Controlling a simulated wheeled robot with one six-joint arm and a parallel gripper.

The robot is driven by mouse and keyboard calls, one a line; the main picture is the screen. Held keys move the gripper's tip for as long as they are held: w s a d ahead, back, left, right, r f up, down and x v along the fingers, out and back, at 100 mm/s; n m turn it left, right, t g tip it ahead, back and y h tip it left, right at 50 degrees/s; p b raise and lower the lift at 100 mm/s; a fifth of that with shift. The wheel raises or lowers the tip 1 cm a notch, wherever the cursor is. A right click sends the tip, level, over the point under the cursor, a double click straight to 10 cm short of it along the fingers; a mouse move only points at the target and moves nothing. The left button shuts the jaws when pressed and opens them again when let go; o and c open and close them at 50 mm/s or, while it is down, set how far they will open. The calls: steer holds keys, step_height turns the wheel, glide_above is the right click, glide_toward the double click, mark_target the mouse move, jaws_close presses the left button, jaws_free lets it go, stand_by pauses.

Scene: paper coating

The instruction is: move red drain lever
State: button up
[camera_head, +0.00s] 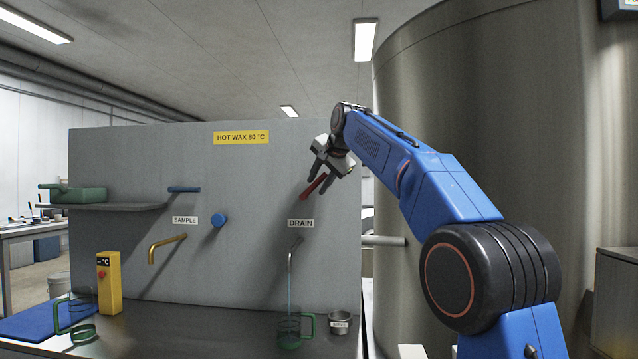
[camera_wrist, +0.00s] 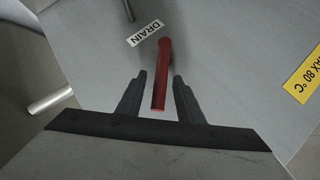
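The red drain lever (camera_head: 314,187) is on the grey panel above the DRAIN label (camera_head: 301,223) and slants up to the right. In the wrist view the red lever (camera_wrist: 162,75) runs between the two fingers of my gripper (camera_wrist: 159,76). A gap shows on each side of it, so my gripper is open and not clamped on it. In the head view my gripper (camera_head: 318,172) is at the lever's upper end. A thin pale stream (camera_head: 290,288) falls from the drain spout (camera_head: 294,254) into a clear mug with a green handle (camera_head: 308,324).
A small metal cup (camera_head: 340,322) stands right of the mug. The brass sample spout (camera_head: 166,245), blue knob (camera_head: 219,220) and blue lever (camera_head: 184,189) are on the panel to the left. A yellow temperature device (camera_head: 109,284) and another green-handled mug (camera_head: 74,310) stand at left.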

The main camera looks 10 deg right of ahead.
steer(key=shift+s+r, duration=0.1)
steer(key=v, duration=1.7)
steer(key=shift+s+d, duration=0.1)
steer(key=shift+s, duration=0.05)
